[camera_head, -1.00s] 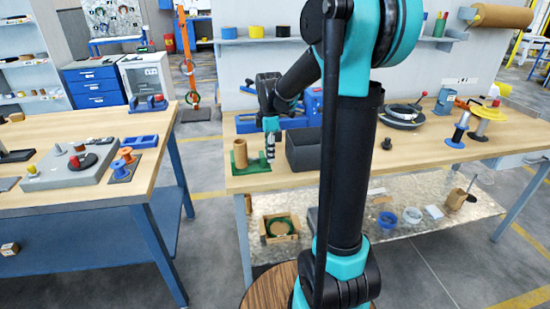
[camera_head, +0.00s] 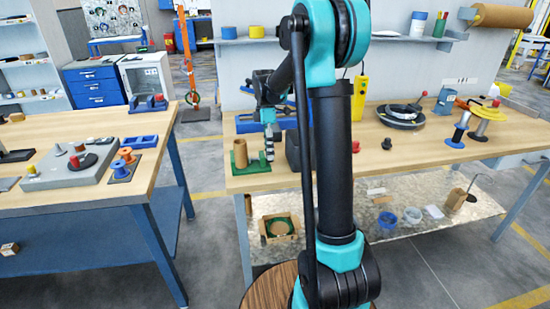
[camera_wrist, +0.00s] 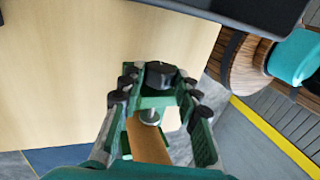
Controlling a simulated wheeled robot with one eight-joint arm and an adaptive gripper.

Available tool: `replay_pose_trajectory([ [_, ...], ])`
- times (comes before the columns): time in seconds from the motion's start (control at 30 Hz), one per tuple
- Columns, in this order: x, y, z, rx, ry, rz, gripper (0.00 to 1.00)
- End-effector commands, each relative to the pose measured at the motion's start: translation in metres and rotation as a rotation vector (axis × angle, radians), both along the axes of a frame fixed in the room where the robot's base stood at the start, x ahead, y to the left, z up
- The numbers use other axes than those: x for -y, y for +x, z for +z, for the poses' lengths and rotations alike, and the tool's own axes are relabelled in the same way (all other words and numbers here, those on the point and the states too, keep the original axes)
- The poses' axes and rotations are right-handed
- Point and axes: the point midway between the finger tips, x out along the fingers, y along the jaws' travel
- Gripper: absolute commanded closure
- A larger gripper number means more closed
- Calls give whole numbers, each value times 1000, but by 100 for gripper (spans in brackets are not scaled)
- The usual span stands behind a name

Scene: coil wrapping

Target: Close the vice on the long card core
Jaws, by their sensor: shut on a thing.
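The green vice (camera_head: 258,168) stands at the front left of the right-hand bench. The brown card core (camera_head: 240,152) stands upright in it; the core also shows in the wrist view (camera_wrist: 146,142). My gripper (camera_head: 269,154) is at the vice's right side, pointing down. In the wrist view my gripper (camera_wrist: 158,82) has its fingers on either side of a dark knob (camera_wrist: 160,74) and is shut on it. A grey round pad (camera_wrist: 150,117) of the vice lies between the fingers, close to the core. I cannot tell whether pad and core touch.
A dark bin (camera_head: 293,150) stands right of my gripper, partly hidden by my arm. A black ring fixture (camera_head: 402,115) and a yellow-topped stand (camera_head: 485,112) are farther right. The left bench (camera_head: 100,200) is across a gap.

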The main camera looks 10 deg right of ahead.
Motion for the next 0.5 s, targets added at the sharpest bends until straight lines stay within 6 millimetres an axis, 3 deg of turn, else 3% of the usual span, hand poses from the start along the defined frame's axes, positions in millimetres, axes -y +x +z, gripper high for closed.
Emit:
replay_pose_trajectory([
  [0.13, 1, 0, 0, 0, -3, -1, 87],
  [0.17, 1, 0, 0, 0, -3, -1, 64],
  [0.23, 1, 0, 0, 1, -2, -2, 57],
  [0.5, 1, 0, 0, 6, -1, -1, 57],
])
